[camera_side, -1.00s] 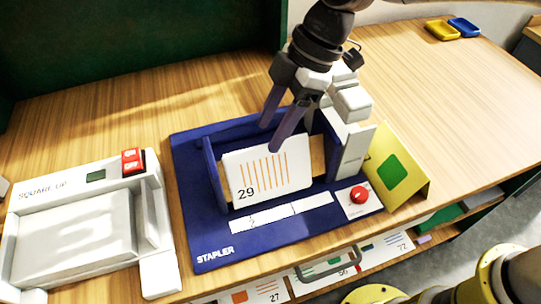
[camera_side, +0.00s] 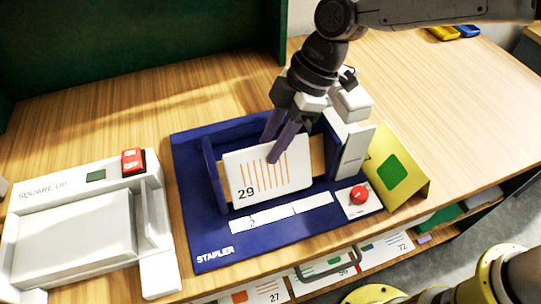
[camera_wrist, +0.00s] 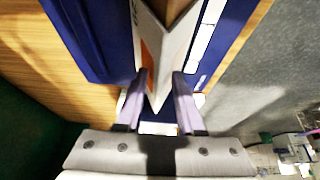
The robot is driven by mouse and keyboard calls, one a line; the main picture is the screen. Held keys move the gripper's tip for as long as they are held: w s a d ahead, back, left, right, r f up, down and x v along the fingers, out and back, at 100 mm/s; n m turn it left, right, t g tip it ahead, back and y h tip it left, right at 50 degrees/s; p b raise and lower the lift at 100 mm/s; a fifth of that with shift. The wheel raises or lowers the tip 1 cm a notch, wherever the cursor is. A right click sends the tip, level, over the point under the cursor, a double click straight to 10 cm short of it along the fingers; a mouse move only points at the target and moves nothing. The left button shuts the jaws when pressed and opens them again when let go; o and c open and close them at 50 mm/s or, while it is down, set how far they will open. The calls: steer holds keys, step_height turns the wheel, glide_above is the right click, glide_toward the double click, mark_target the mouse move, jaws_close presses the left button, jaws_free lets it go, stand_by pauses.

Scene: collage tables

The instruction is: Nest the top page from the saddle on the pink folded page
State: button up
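A white folded page (camera_side: 262,180) marked 29, with orange stripes, sits tent-like on the saddle (camera_side: 317,157) of the blue stapler (camera_side: 215,245). In the side view my gripper (camera_side: 270,149) points down at its top edge, one finger in front and one behind. In the wrist view the open fingers straddle the page's ridge (camera_wrist: 158,75); I cannot tell whether they touch it. Any sheets under the top page are hidden. I see no pink folded page; a yellow folded page (camera_side: 407,155) with a green square stands at the right.
A red button (camera_side: 358,194) is at the stapler's right front, with the grey stapler head (camera_side: 355,150) behind it. The square-up tray (camera_side: 75,240) is at the left. Yellow (camera_side: 443,32) and blue (camera_side: 466,28) dishes are at the back right. Pages lie on a lower shelf.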

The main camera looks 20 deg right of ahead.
steer(key=shift+c, duration=0.5)
steer(key=shift+r, duration=6)
